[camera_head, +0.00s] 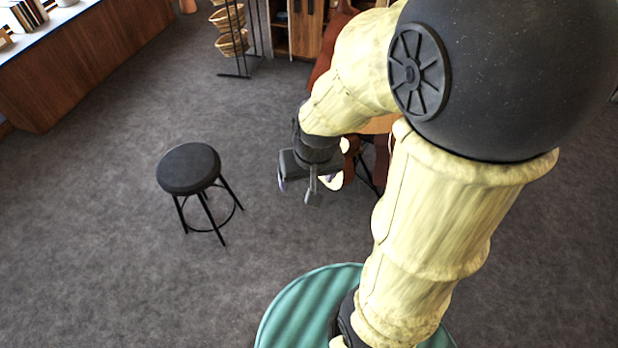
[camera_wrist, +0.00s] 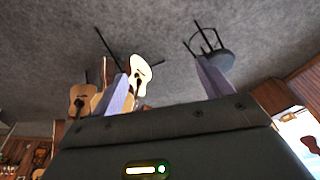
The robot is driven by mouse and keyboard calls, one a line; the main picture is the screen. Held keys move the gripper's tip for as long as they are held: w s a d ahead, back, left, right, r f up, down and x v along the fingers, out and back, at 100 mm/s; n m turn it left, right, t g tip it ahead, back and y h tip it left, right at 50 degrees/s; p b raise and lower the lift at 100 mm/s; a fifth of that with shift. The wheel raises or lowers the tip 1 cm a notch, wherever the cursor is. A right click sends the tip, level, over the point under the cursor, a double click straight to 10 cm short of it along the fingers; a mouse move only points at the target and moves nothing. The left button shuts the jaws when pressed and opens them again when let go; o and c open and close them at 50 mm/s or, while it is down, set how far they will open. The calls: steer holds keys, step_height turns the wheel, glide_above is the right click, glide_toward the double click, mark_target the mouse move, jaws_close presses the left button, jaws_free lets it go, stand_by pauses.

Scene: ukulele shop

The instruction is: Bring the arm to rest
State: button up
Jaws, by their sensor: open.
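My gripper (camera_head: 298,190) hangs at the end of my bent cream-coloured arm in the head view, above the grey floor. In the wrist view its two pale fingers (camera_wrist: 165,85) stand wide apart with nothing between them, so my gripper is open and empty. My upper arm and black joint cover the right half of the head view and hide part of the room behind.
A black stool (camera_head: 188,168) stands on the open floor left of my gripper. A wooden counter (camera_head: 75,60) runs along the upper left. A rack with baskets (camera_head: 232,42) stands at the back. A pale-topped guitar (camera_wrist: 140,73) shows in the wrist view.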

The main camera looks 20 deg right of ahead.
steer(key=shift+s+f+n, duration=0.55)
steer(key=shift+s+n, duration=0.05)
steer(key=shift+s, duration=0.05)
steer(key=s+b+x, duration=0.3)
steer(key=b+x, duration=1)
steer(key=shift+f, duration=0.4)
